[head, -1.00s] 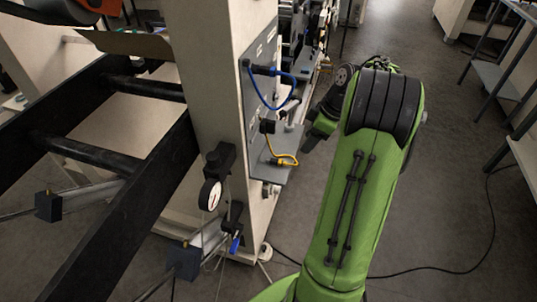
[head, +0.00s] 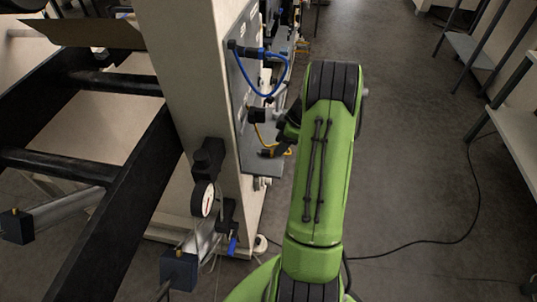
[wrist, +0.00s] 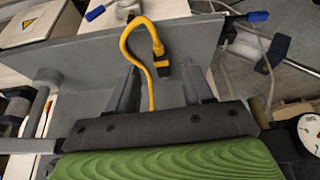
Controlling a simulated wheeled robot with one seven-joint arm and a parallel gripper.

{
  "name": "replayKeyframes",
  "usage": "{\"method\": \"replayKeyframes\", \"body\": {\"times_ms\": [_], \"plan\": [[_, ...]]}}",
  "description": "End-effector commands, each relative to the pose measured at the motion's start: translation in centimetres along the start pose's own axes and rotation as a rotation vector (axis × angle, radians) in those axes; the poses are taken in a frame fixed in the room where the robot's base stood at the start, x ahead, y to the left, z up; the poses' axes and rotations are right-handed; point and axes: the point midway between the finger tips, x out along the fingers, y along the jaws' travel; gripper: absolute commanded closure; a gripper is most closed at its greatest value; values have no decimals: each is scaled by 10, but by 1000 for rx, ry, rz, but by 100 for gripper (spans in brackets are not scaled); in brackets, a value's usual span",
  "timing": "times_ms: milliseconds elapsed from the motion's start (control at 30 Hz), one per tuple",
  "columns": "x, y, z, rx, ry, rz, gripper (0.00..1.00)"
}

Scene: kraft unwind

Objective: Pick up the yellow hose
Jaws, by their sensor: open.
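The yellow hose (head: 260,133) hangs as a bent loop at the grey panel on the cream machine column.
A blue hose (head: 262,92) loops on the panel above. A round dial gauge (head: 203,199) and a blue-handled valve (head: 232,245) sit on the column lower left. Black frame rails (head: 110,240) fill the left.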

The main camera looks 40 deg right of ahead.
Motion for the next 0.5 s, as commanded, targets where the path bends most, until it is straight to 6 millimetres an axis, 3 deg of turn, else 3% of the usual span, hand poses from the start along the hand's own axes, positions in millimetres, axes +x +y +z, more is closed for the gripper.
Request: {"method": "replayKeyframes", "body": {"times_ms": [133, 367, 500], "plan": [[32, -1, -1, -1, 1, -4, 49], [37, -1, -1, 0, 0, -1, 49], [37, -1, -2, 0, 0, -1, 69]]}}
